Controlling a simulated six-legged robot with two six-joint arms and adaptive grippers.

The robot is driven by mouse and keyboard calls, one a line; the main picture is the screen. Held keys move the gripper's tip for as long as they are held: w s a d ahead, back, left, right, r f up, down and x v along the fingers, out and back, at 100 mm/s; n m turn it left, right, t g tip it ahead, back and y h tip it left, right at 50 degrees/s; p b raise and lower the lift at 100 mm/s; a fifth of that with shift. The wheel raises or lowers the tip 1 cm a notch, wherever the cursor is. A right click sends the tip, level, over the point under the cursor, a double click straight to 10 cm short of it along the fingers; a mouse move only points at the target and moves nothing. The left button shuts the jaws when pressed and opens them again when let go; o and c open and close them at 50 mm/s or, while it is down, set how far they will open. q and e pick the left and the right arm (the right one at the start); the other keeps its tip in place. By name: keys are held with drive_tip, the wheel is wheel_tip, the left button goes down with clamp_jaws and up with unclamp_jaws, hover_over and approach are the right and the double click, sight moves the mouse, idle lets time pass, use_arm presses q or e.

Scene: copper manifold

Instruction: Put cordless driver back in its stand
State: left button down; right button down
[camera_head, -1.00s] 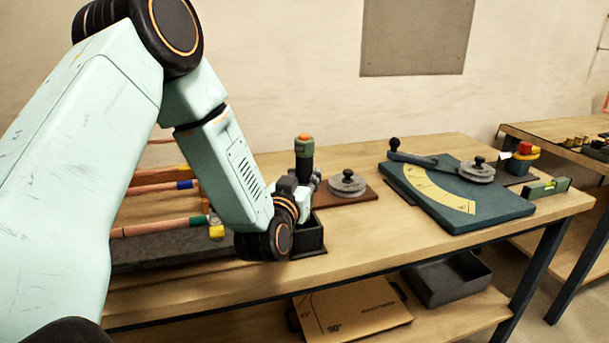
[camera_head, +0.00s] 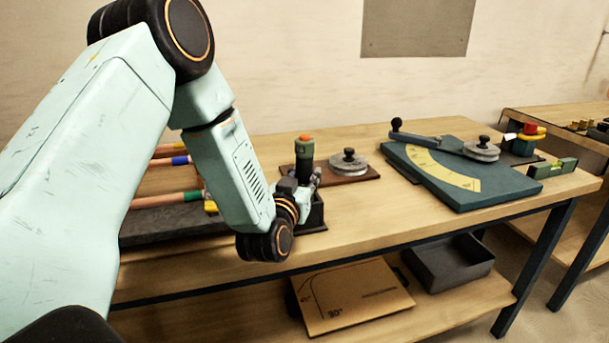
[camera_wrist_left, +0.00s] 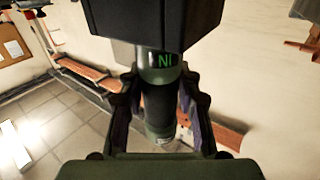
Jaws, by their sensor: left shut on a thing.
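The cordless driver (camera_head: 304,148) is a dark green and black cylinder with an orange top, standing upright. My left gripper (camera_head: 314,178) is shut on it. The stand (camera_head: 315,217) is a dark open box near the table's front edge, directly below the driver and partly hidden by my wrist. Whether the driver's lower end is inside it is hidden. In the left wrist view the driver (camera_wrist_left: 160,105) lies between the two fingers, and a dark block covers one end of it. My right gripper does not show.
A grey disc with a black knob (camera_head: 348,162) sits on a brown board close to the right of the driver. A teal angle plate (camera_head: 470,190) lies farther right. Copper pipes (camera_head: 168,196) lie left, behind my arm. A grey tray (camera_head: 448,262) and cardboard (camera_head: 350,296) are on the lower shelf.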

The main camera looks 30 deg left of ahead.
use_arm(q)
drive_tip(key=shift+r, duration=0.15)
drive_tip(key=c, duration=1.3)
unclamp_jaws()
drive_tip(key=shift+s, duration=0.1)
drive_tip(key=o, duration=0.5)
drive_tip(key=shift+c, duration=0.2)
drive_tip(key=shift+s+d+f, duration=0.1)
drive_tip(key=shift+s+f, duration=0.1)
drive_tip(key=shift+s, duration=0.4)
drive_tip(key=v, duration=1)
drive_tip(key=shift+s, duration=0.35)
drive_tip(key=shift+d+r, duration=0.1)
drive_tip(key=shift+r, duration=0.05)
